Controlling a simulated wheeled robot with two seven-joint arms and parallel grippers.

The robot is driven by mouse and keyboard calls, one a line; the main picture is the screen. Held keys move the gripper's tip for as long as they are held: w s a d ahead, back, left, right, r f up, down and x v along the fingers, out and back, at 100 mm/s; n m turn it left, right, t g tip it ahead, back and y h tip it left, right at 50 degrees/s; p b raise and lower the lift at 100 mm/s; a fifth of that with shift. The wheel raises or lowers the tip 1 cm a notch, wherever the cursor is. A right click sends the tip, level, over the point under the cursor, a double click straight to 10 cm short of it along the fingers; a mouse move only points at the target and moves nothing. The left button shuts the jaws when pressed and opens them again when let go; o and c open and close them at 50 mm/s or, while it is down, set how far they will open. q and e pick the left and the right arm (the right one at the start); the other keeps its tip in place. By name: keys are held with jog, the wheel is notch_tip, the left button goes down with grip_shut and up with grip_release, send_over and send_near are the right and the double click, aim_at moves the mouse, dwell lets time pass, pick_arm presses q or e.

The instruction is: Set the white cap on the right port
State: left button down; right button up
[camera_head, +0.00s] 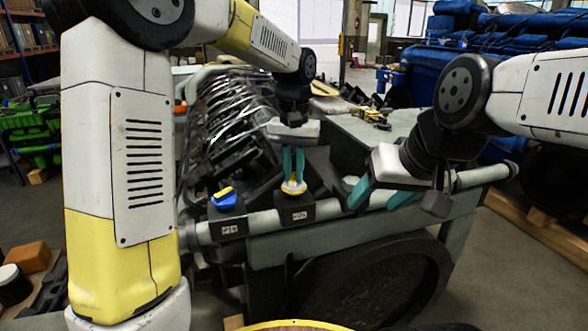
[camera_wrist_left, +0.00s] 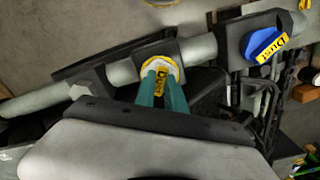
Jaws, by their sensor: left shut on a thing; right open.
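The white cap (camera_head: 292,189), with a yellow band and label, is between the teal fingers of my left gripper (camera_head: 293,178). It also shows in the left wrist view (camera_wrist_left: 160,66). My left gripper is shut on it and points down. The cap is at the top of the right labelled port block (camera_head: 296,212) on the grey rail; I cannot tell whether it is fully seated. A blue cap (camera_head: 225,198) with a yellow label sits on the left port block (camera_head: 228,227). It also shows in the wrist view (camera_wrist_left: 262,44). My right gripper (camera_head: 381,200) is open and empty, right of the blocks.
The grey rail (camera_head: 262,223) runs along the front of the engine. Dark engine parts (camera_head: 235,125) rise behind the left block. A pale round part (camera_head: 350,181) lies beside my right gripper's left finger. A large dark ring (camera_head: 385,285) is below the rail.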

pick_arm(q)
jog(key=c, duration=1.3)
grip_release()
jog(key=shift+r, duration=3.85)
